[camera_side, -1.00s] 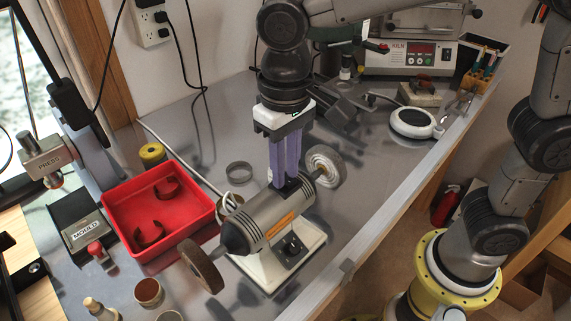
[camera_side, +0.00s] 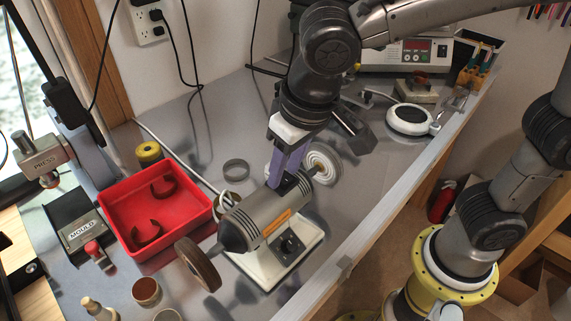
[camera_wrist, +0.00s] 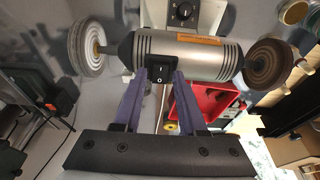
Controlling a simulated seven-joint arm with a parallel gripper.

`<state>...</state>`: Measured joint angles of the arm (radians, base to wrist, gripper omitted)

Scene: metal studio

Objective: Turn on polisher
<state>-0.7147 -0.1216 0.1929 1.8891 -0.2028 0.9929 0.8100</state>
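The polisher (camera_side: 252,220) is a grey motor with an orange label on a white base, standing on the metal bench. A pale wheel (camera_side: 322,168) is on its far end and a brown wheel (camera_side: 197,265) on its near end. A black dial (camera_side: 291,243) is on the base. In the wrist view a black rocker switch (camera_wrist: 157,76) sits on the motor housing. My gripper (camera_wrist: 158,75) is open, with its purple fingers on either side of the switch. In the side view my gripper (camera_side: 276,183) is tilted at the motor's back. Contact cannot be told.
A red tray (camera_side: 125,215) with two dark curved pieces is left of the polisher. A metal ring (camera_side: 236,169) lies behind it. The bench front right is clear.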

